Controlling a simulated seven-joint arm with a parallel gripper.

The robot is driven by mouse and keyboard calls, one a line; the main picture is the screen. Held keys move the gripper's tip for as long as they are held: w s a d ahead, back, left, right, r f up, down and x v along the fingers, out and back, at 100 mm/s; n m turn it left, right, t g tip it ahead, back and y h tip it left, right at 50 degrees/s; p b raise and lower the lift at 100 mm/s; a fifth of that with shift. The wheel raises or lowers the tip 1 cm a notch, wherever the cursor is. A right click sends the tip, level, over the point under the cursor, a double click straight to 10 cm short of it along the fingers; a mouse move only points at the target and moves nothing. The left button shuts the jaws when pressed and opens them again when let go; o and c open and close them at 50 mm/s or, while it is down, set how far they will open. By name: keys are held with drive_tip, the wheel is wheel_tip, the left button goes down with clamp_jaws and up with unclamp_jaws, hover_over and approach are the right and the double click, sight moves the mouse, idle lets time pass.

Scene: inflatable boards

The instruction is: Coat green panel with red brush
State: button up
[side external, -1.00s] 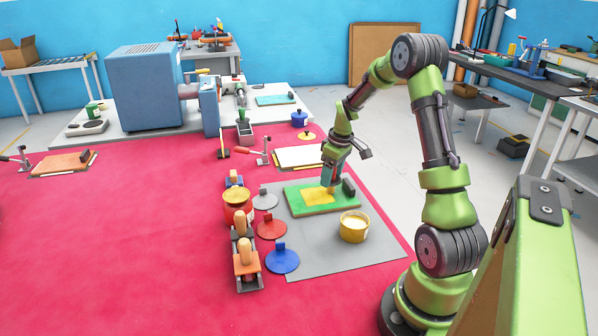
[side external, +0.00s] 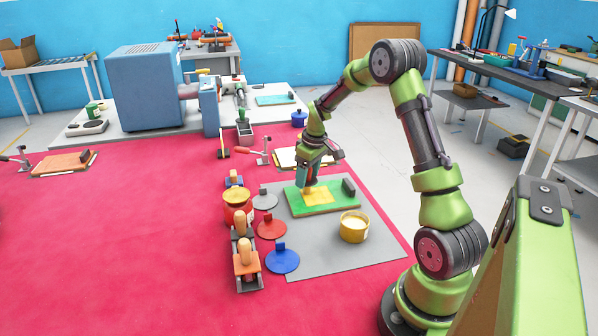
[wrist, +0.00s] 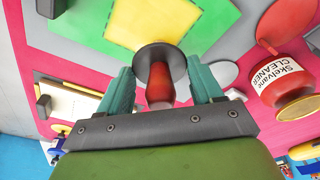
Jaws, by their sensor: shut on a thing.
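The green panel (side external: 342,206) lies on a grey mat, with a yellow coated patch (side external: 319,198) in its middle and bare green around it. In the wrist view the panel (wrist: 203,27) and the yellow patch (wrist: 135,20) lie beyond the brush. My gripper (wrist: 158,78) is shut on the red-handled brush (wrist: 160,88), whose dark round collar hides its bristles in the wrist view. In the side view my gripper (side external: 307,180) is low over the panel's left part, at the patch's left end. I cannot tell whether the bristles touch.
A yellow pot (side external: 354,229) with pale contents stands in front of the panel. A dark block (side external: 348,187) sits at the panel's right end. A red cleaner jar (side external: 238,207), round lids (side external: 271,228) and orange-handled tools (side external: 245,254) stand left. The mat's front part (side external: 312,255) is clear.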

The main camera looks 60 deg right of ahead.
drive_tip(key=shift+w+a, duration=0.6)
drive_tip(key=shift+a, duration=0.05)
drive_tip(key=shift+w+a+r, duration=0.1)
drive_tip(key=shift+w+r, duration=0.05)
drive_tip(key=shift+r, duration=0.45)
drive_tip(key=shift+w+a+r, duration=0.1)
drive_tip(key=shift+r, duration=3.35)
